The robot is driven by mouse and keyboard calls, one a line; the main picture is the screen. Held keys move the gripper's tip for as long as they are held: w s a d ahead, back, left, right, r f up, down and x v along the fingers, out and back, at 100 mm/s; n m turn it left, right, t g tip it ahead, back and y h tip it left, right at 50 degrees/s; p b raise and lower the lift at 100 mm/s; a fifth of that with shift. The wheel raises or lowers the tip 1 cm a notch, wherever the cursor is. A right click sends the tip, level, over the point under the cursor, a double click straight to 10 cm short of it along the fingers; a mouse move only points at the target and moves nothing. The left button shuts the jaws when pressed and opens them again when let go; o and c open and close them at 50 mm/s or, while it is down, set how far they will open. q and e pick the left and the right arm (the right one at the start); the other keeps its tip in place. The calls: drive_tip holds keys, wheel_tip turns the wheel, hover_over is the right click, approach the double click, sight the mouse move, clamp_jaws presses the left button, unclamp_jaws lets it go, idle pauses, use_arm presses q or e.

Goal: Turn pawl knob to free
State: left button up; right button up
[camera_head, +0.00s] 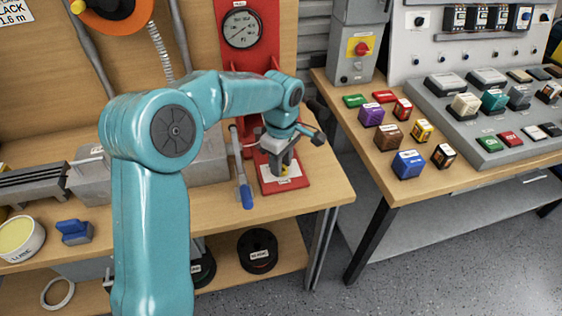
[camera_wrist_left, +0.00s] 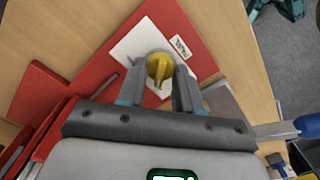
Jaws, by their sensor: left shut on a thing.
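The yellow pawl knob (camera_wrist_left: 160,68) sits on a white plate with a small label, on a red base (camera_wrist_left: 190,20). In the left wrist view it lies between the fingertips of my left gripper (camera_wrist_left: 160,80), which is shut on it. The knob's raised grip runs roughly along the picture's vertical. In the head view my left arm reaches over from the left, and the gripper (camera_head: 279,166) points down at the red base (camera_head: 297,183). My right gripper is not in view.
A red stand with a round gauge (camera_head: 241,29) rises behind the gripper. A blue-handled lever (camera_head: 246,194) is close on its left. Coloured blocks (camera_head: 409,163) and a grey panel fill the right-hand table. A gap separates the two tables.

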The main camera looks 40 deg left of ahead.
use_arm(q)
drive_tip(key=shift+r+n, duration=0.15)
drive_tip(key=shift+n, duration=0.45)
drive_tip(key=o, duration=1)
drive_tip(key=shift+d, duration=0.1)
drive_tip(key=shift+o, duration=0.2)
wheel_tip(320, 180, up, 16)
drive_tip(key=p, duration=0.2)
drive_tip(key=shift+r+p, duration=0.15)
drive_tip(key=shift+p, duration=0.15)
drive_tip(key=shift+s, duration=0.15)
